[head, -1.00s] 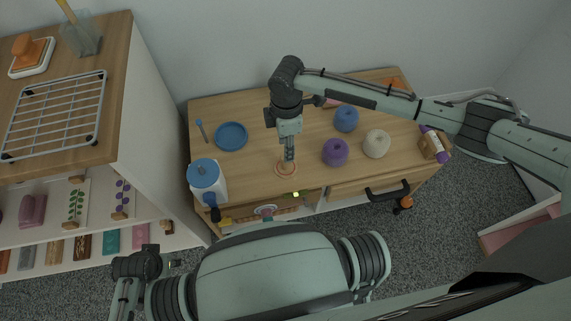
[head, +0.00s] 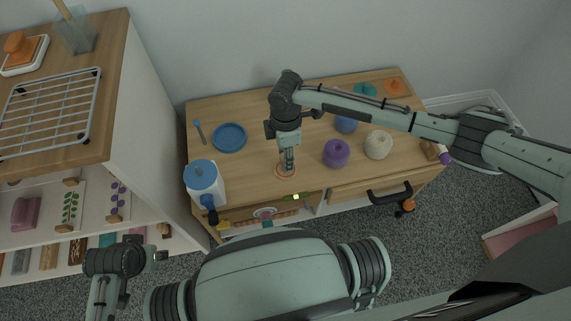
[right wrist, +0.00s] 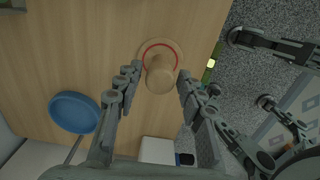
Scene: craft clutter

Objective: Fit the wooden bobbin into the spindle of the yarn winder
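The wooden bobbin (head: 284,172) stands upright on the wooden table, near its front edge. In the right wrist view the bobbin (right wrist: 160,78) shows a round top and a wide base with a red ring. My right gripper (head: 288,168) points down over it. Its fingers (right wrist: 157,76) are open on either side of the bobbin, with gaps visible. The yarn winder, a white body with a blue round top (head: 202,172) and a dark blue handle, stands at the table's left front; its spindle is not clear. My left arm's dark end (head: 158,256) is at lower left; its fingers cannot be made out.
A blue plate (head: 229,138) lies behind the winder. Purple (head: 336,153), cream (head: 377,145) and blue (head: 346,123) yarn balls stand right of the bobbin. A shelf unit with a wire rack (head: 48,112) is at far left. Bare tabletop lies between plate and bobbin.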

